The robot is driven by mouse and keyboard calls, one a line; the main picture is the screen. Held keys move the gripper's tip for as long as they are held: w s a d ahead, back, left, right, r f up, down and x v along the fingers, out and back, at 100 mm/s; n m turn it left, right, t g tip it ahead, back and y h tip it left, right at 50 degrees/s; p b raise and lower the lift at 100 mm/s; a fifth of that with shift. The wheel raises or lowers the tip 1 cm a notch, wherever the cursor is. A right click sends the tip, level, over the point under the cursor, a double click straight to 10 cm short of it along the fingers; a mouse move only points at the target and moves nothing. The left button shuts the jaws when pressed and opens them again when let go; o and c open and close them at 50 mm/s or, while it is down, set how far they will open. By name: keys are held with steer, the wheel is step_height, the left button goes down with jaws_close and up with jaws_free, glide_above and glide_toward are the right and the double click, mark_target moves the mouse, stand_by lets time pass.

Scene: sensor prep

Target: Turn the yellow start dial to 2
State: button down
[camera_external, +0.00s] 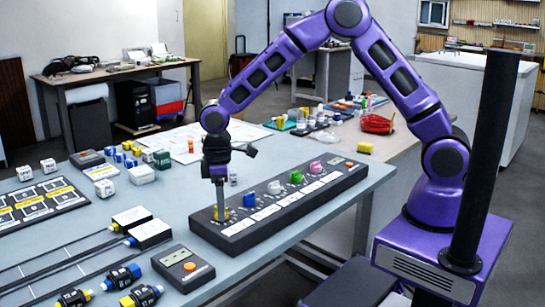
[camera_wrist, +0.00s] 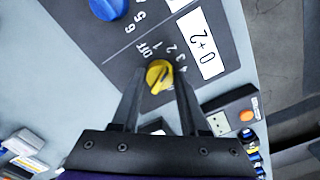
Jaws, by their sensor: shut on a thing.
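The yellow start dial (camera_external: 222,214) is at the near left end of a long black panel (camera_external: 290,208). My gripper (camera_external: 219,203) points straight down over it. In the wrist view the yellow dial (camera_wrist: 158,74) sits between the two dark fingertips of my gripper (camera_wrist: 160,80), which is shut on it. I cannot tell for sure which mark the dial points at.
A blue dial (camera_external: 249,200), a white dial (camera_external: 274,187), a green dial (camera_external: 296,177) and a pink dial (camera_external: 316,167) follow along the panel. A grey box with an orange button (camera_external: 184,268) stands close on the near left. Connectors and small blocks lie farther left.

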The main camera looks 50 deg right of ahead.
stand_by(0.4)
steer(key=shift+c, duration=2.1)
jaws_free()
step_height(320, 180, up, 18)
steer(key=p, duration=0.2)
steer(key=shift+f, duration=0.25)
